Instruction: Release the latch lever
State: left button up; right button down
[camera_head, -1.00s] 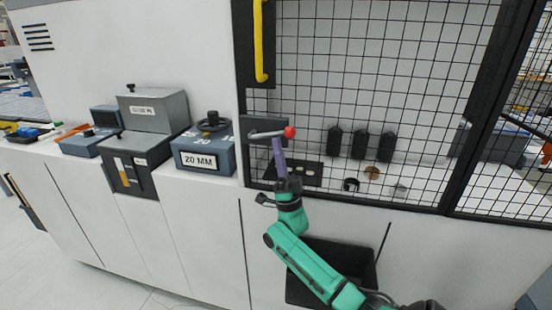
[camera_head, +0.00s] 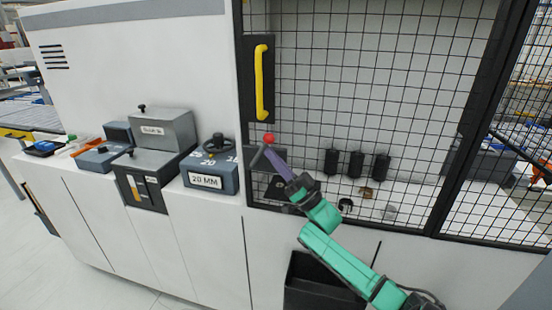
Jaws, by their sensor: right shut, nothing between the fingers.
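The latch lever is a short grey handle with a red knob (camera_head: 269,138), mounted on a dark plate (camera_head: 252,158) at the left edge of the mesh door (camera_head: 350,75). The lever slants steeply up from its pivot to the knob. My right gripper (camera_head: 270,152) has purple fingers and is shut with nothing between them. Its tips are just below the red knob, beside the lever. I cannot tell whether they touch it. The fingers hide part of the plate. My left gripper is not in view.
A yellow door handle (camera_head: 259,82) stands above the latch. A box marked 20 MM (camera_head: 207,181) with a round knob sits on the ledge to the left. Several black cylinders stand behind the mesh. A dark open bin (camera_head: 315,280) is below my right arm.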

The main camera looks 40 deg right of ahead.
jog(key=shift+r, duration=0.3)
dwell(0.4)
jog(key=b+v, duration=0.5)
jog(key=v, duration=1)
jog(key=shift+w, duration=0.1)
